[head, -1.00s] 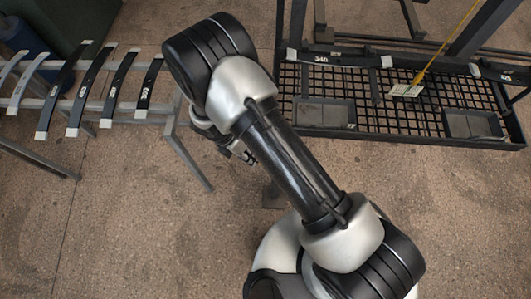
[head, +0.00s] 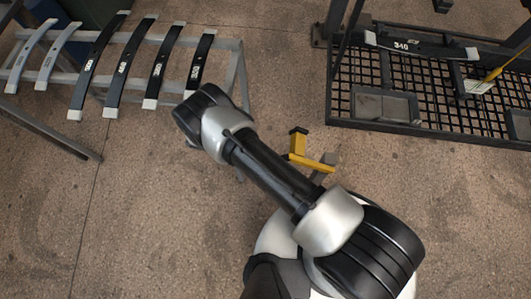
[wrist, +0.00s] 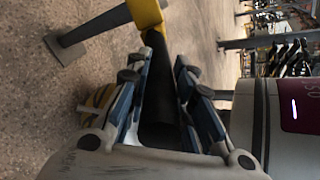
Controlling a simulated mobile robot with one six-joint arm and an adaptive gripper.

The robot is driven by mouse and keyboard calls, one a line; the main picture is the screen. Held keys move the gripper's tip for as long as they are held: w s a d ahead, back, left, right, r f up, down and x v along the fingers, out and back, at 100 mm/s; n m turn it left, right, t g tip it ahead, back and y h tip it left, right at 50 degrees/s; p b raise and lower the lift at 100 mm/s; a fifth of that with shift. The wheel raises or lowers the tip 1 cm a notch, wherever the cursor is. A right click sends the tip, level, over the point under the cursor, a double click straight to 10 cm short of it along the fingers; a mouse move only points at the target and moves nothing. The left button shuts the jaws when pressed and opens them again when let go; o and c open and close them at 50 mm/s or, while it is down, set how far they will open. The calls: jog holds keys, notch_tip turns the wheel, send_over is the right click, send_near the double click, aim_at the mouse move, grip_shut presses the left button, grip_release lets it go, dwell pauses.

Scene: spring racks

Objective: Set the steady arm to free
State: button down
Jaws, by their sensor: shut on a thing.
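The steady arm (head: 312,160) is a yellow bar with a black upright end, standing on the floor right of my arm in the head view. In the wrist view its yellow part (wrist: 146,12) is at the top, joined to a grey post (wrist: 88,32) with a flat foot. A black cylindrical handle (wrist: 160,105) runs down from the yellow part between my fingers. My gripper (wrist: 160,76) is shut on this handle, with a blue-lined finger on each side. In the head view my gripper is hidden behind my arm.
A grey rack (head: 238,75) of several numbered leaf springs stands at the left. At the upper right, a dark mesh rack (head: 345,75) holds trays (head: 385,106), a spring marked 340 (head: 420,47) and a tag on a yellow cord. Bare floor lies between them.

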jog(key=shift+a+f, duration=0.1)
jog(key=shift+f, duration=0.15)
jog(key=c, duration=1.7)
grip_release()
jog(key=o, duration=0.3)
jog(key=shift+r, duration=0.45)
jog(key=shift+o, duration=0.2)
notch_tip(320, 180, up, 9)
jog(key=shift+r, duration=0.15)
jog(key=shift+a, duration=0.1)
jog(key=d+r+v, duration=0.1)
jog(key=v, duration=0.8)
jog(key=d+r+v, duration=0.1)
jog(key=r+v, duration=0.1)
jog(key=v, duration=0.8)
jog(key=shift+a+r, duration=0.2)
jog(key=shift+r, duration=0.25)
